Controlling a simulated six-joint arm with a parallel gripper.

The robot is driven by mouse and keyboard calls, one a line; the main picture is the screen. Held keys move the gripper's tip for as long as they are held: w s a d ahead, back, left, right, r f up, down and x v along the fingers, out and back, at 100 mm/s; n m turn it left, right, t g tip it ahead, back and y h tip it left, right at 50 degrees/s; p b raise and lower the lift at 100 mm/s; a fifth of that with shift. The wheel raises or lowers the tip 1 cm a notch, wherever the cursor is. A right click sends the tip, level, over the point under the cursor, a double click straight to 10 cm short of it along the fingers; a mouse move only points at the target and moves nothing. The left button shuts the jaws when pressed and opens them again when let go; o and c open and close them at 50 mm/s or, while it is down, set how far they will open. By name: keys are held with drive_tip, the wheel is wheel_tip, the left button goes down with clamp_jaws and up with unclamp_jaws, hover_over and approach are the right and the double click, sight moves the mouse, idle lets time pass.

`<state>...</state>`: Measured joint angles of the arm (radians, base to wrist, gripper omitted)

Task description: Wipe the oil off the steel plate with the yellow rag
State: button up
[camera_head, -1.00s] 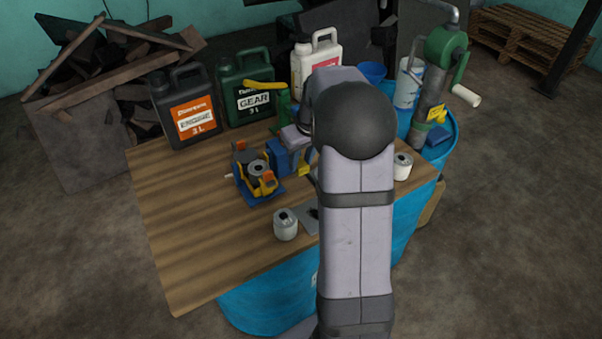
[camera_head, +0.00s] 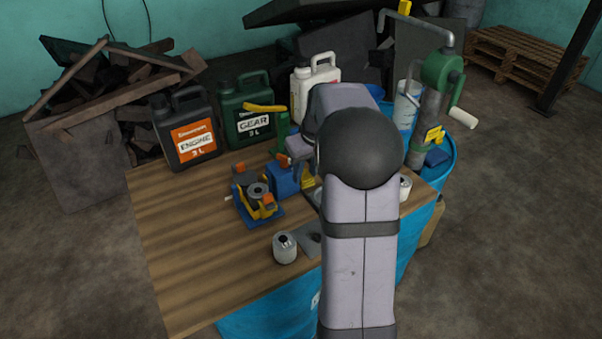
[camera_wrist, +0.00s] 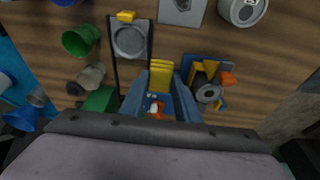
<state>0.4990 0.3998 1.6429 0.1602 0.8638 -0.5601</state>
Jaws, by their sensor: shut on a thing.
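In the wrist view, my gripper (camera_wrist: 160,88) has its blue fingers closed on the folded yellow rag (camera_wrist: 160,74), which sticks out past the fingertips. The steel plate (camera_wrist: 167,15) with a dark oil spot lies beyond the fingertips at the top edge, apart from the rag. In the head view, the plate (camera_head: 306,233) is partly hidden behind my arm. My gripper (camera_head: 290,178) and a bit of yellow at it show left of the arm, behind the plate. The rag's height above the table is hard to tell.
A blue-and-yellow device (camera_head: 257,198) stands close left of my gripper. A small white can (camera_head: 285,247) stands beside the plate. A grey square piece with a round disc (camera_wrist: 130,40) lies near the fingers. Large cans (camera_head: 184,128) line the back. The table's left is clear.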

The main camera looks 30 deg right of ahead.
wheel_tip(320, 180, up, 5)
drive_tip(key=s+d+p, duration=0.2)
drive_tip(key=s+a+f+p, duration=0.2)
drive_tip(key=s+a+f, duration=0.2)
drive_tip(key=s+f, duration=0.4)
drive_tip(key=shift+s+a, duration=0.3)
drive_tip(key=shift+s, duration=1.65)
drive_tip(key=shift+f, duration=0.15)
